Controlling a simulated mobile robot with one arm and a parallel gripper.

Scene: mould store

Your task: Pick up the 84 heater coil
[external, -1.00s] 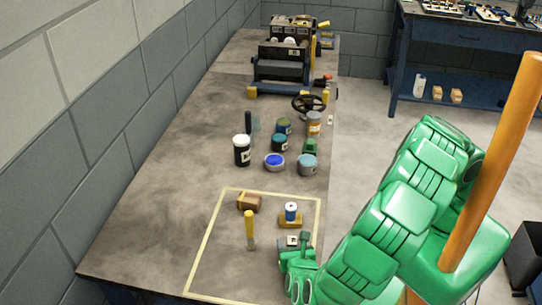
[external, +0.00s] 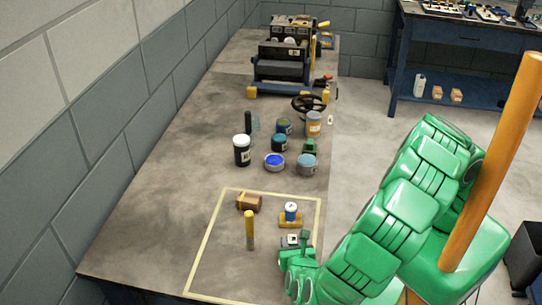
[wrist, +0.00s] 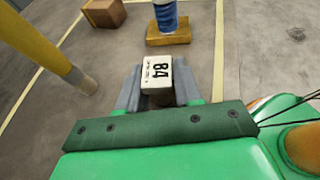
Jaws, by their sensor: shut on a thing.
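The 84 heater coil (wrist: 157,74) shows in the wrist view as a small block with a white top marked "84" and a brownish lower part. My gripper (wrist: 158,92) is shut on it, with a grey jaw on each side. In the external view the coil's white label (external: 292,240) shows just beyond the end of my green arm, inside the yellow-taped rectangle on the bench. My gripper (external: 293,246) is partly hidden there. I cannot tell whether the coil touches the bench.
A blue-and-white cylinder on a yellow base (external: 290,214) stands just beyond the coil. A yellow post (external: 249,229) stands to the left and a brown block (external: 249,202) lies farther back. Several cans, including a black one (external: 242,150), stand beyond the tape. The bench's left side is clear.

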